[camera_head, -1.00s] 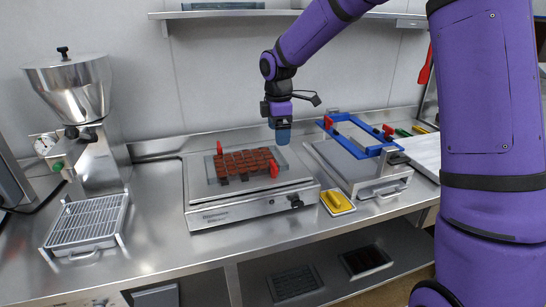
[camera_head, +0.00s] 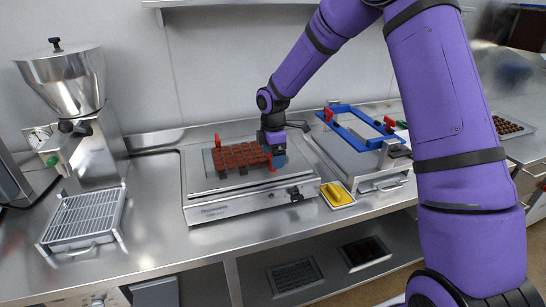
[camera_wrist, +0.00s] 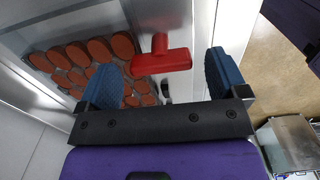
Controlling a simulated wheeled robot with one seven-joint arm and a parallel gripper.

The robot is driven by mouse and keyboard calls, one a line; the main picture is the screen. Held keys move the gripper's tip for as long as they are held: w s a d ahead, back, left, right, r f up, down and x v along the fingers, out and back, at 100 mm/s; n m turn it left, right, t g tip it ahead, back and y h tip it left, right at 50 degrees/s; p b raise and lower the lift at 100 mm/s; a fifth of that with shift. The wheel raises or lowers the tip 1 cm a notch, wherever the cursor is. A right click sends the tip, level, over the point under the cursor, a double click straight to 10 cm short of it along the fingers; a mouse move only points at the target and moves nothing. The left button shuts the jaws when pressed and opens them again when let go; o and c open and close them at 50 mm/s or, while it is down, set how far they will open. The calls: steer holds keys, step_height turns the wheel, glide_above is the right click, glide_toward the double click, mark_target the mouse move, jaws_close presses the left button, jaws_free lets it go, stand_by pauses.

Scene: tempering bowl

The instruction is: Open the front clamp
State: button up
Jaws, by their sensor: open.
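The front clamp is a red T-shaped handle (camera_wrist: 163,58) at the edge of the mould of brown pieces (camera_head: 238,158). In the wrist view it sits between my two blue fingertips, with a gap on each side. My gripper (camera_wrist: 168,80) is open around or just above the handle; I cannot tell the exact height. In the head view my gripper (camera_head: 276,158) is at the right end of the mould and hides most of this clamp. A second red clamp (camera_head: 217,140) stands upright at the mould's back left.
The mould lies on a steel machine with a front panel (camera_head: 225,210). To the right are a yellow scraper (camera_head: 336,194) in a tray and a blue frame (camera_head: 350,140) with red clamps. A grinder (camera_head: 70,85) and wire rack (camera_head: 85,217) stand left.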

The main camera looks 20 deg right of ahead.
steer(key=shift+f, duration=0.5)
steer(key=c, duration=0.9)
steer(key=shift+c, duration=0.2)
